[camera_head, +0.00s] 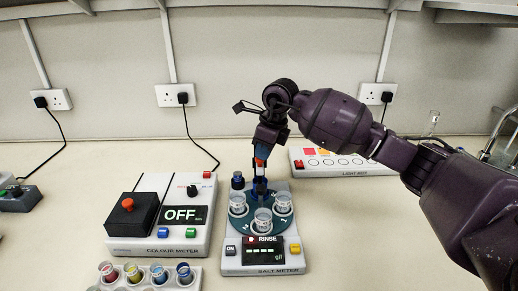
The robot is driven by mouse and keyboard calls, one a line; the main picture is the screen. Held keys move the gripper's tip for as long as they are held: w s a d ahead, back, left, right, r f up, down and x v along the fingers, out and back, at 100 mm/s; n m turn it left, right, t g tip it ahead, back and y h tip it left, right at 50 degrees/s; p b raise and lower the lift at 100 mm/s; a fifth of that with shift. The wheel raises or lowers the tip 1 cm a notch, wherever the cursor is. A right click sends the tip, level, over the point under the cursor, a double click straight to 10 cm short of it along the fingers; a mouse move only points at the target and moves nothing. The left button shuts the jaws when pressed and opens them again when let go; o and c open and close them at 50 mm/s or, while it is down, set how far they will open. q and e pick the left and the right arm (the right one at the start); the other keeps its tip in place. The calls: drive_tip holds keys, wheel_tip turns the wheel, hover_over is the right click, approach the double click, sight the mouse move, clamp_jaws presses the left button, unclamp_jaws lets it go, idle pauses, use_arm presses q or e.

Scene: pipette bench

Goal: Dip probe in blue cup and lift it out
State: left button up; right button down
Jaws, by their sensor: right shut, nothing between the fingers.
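The salt meter (231,259) stands at the bench's centre, with clear cups (263,220) on its dark blue turntable (250,229); its screen reads RINSE. A slim upright post with an orange-red and blue part (261,164), perhaps the probe, rises behind the front cup. My right gripper (264,143) is shut and empty, right above that part; I cannot tell whether they touch. In the front rack (122,283), one cup looks blue inside (158,273); which cup the task calls blue is unclear. My left gripper is not in view.
The colour meter (144,250), reading OFF, stands left of the salt meter. A white light box (344,173) lies behind to the right, partly under my right arm. A small dark device (17,200) sits far left.

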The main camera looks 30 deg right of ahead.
drive_tip(key=shift+f, duration=0.1)
drive_tip(key=s+d+p+v, duration=0.1)
drive_tip(key=s+v, duration=0.1)
drive_tip(key=v, duration=1)
drive_tip(key=shift+d, duration=0.35)
idle(0.6)
